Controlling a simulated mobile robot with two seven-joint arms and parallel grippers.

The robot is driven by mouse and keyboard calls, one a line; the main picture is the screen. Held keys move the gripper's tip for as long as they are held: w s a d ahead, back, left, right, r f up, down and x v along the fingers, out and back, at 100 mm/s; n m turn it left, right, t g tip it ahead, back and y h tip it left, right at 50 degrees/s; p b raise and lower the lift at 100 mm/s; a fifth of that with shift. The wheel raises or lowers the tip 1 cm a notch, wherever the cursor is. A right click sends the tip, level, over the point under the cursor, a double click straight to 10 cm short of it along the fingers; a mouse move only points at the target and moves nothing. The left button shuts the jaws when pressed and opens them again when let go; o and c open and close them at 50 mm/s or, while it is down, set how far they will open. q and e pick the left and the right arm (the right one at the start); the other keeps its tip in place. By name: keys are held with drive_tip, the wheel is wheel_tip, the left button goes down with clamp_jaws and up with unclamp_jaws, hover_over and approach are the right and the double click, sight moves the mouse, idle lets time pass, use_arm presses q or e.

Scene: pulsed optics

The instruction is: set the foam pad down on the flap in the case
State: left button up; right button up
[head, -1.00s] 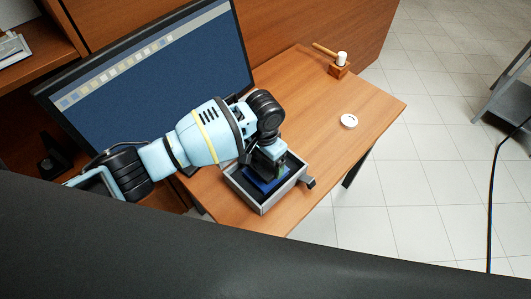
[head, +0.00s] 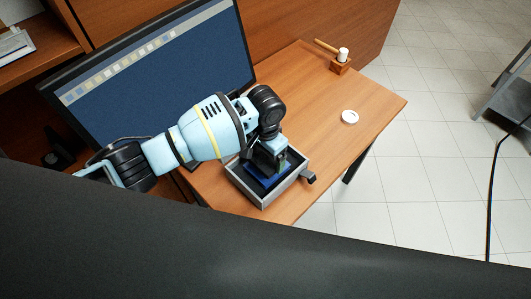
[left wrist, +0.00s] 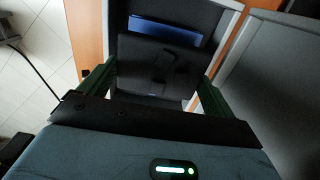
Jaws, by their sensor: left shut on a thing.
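The open grey case (head: 265,207) stands on the desk near its front edge, and its pale wall also shows in the left wrist view (left wrist: 226,32). My left gripper (head: 273,163) reaches down over the case from above. In the left wrist view its two green fingers (left wrist: 158,76) are shut on a dark, flat piece that looks like the foam pad (left wrist: 150,60). A blue panel (left wrist: 168,31), perhaps the flap, shows beyond the pad's far edge inside the case. I cannot tell whether the pad touches it. My right gripper is not in view.
A monitor (head: 150,80) stands close behind my left arm. A white round lid or dish (head: 349,117) lies to the right of the case. A wooden block with a white-topped item (head: 341,62) stands at the back right. The desk between is clear.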

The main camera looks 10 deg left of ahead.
use_arm(q)
drive_tip(key=shift+f, duration=0.1)
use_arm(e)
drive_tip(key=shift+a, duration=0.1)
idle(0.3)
use_arm(q)
drive_tip(key=shift+f, duration=0.95)
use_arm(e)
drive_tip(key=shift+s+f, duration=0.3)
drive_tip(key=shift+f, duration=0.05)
use_arm(q)
drive_tip(key=shift+f, duration=0.35)
drive_tip(key=o, duration=0.7)
